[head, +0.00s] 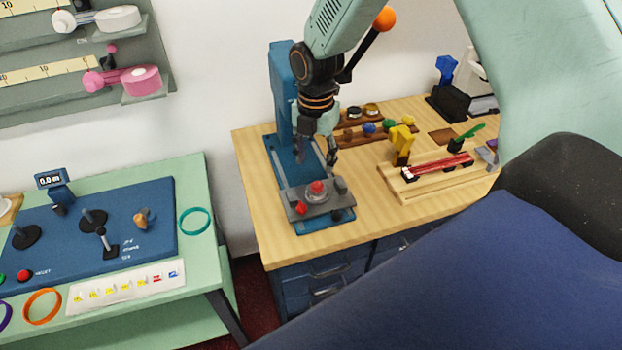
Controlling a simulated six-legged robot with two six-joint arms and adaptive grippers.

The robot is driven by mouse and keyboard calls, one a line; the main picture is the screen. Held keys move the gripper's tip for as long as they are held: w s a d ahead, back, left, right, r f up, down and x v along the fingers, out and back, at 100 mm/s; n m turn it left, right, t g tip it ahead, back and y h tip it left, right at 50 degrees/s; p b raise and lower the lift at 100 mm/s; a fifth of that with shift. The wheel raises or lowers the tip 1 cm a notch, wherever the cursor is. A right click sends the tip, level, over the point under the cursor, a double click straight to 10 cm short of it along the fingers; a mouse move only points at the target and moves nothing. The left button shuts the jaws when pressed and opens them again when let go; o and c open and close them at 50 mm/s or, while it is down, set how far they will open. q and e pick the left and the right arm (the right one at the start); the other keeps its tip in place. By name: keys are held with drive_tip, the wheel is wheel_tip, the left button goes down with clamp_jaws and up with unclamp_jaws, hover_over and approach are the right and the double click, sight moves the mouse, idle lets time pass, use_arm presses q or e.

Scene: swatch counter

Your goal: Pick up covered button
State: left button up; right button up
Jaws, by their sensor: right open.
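A small red round piece (317,187), which looks like the covered button, sits in a round grey holder on the grey plate (330,205) of the blue press (284,90). My right gripper (316,160) points down above and just behind it, its fingers apart and empty. The gripper seems clear of the red piece, though the exact gap is hard to judge. My left gripper is not in view.
The press's orange ball lever (384,19) rises beside my right arm. A wooden rack (352,138) with several coloured buttons and a yellow clamp (402,140) stand right of the press. A green table (180,176) with a blue panel is at left, across a gap.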

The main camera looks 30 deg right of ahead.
sight(317, 185)
drive_tip(key=f, duration=0.2)
drive_tip(key=shift+s+d+f, duration=0.1)
drive_tip(key=shift+d+f, duration=0.25)
drive_tip(key=shift+a+f, duration=0.1)
drive_tip(key=shift+f, duration=0.15)
wheel_tip(317, 185, down, 4)
drive_tip(key=shift+f+p, duration=0.1)
drive_tip(key=shift+p, duration=0.3)
drive_tip(key=shift+w+d+f, duration=0.25)
drive_tip(key=shift+f, duration=0.05)
drive_tip(key=shift+s+a+r, duration=0.1)
drive_tip(key=shift+a, duration=0.05)
drive_tip(key=shift+s+a+r, duration=0.1)
drive_tip(key=shift+a, duration=0.05)
drive_tip(key=c, duration=0.3)
drive_tip(key=shift+d, duration=0.2)
drive_tip(key=c, duration=0.5)
drive_tip(key=shift+c, duration=0.2)
